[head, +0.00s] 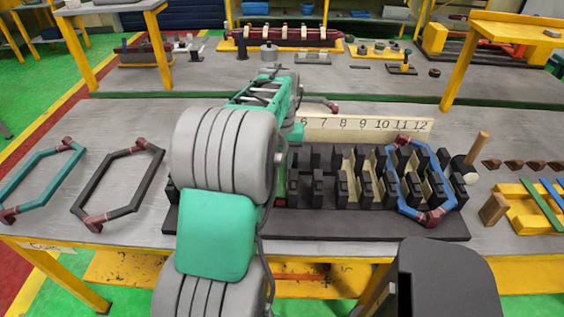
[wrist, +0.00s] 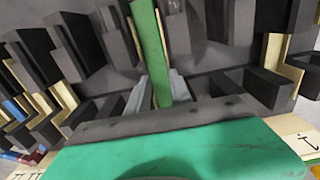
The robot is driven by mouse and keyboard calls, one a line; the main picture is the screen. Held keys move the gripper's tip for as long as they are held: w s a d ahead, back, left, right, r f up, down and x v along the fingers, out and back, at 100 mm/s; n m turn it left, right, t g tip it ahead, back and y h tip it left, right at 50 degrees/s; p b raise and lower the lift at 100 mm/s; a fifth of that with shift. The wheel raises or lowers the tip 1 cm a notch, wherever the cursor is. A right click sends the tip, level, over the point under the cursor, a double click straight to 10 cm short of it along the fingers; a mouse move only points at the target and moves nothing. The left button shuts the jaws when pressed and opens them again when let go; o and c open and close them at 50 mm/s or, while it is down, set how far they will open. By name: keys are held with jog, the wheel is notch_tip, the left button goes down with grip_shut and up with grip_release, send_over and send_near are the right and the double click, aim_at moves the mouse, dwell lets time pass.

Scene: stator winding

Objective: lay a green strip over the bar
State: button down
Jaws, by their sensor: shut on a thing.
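In the wrist view my gripper (wrist: 157,90) is shut on a green strip (wrist: 150,45), which runs away from the fingers among the dark slot teeth. I cannot tell whether the strip touches anything below it. In the head view my arm hides the gripper and the left part of the black slotted block (head: 340,226). A blue coil (head: 391,180) lies across the slots at the block's right. No bar is clearly visible under the held strip. Another green strip (head: 541,207) lies on the yellow rack at the right.
A numbered board (head: 360,127) stands behind the block. A teal coil (head: 38,180) and a black coil (head: 122,185) lie on the table at the left. A mallet (head: 476,152) and a wooden block (head: 493,208) are right of the slots. A second table with parts stands behind.

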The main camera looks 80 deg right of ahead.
aim_at(282, 169)
jog(key=shift+f, duration=0.35)
dwell(0.3)
jog(key=c, duration=1.1)
grip_release()
jog(key=shift+o, duration=0.2)
jog(key=shift+r, duration=0.1)
jog(key=shift+r+p, duration=0.6)
jog(key=shift+r, duration=0.15)
notch_tip(282, 169, up, 8)
jog(key=p, duration=0.5)
jog(key=shift+f, duration=0.25)
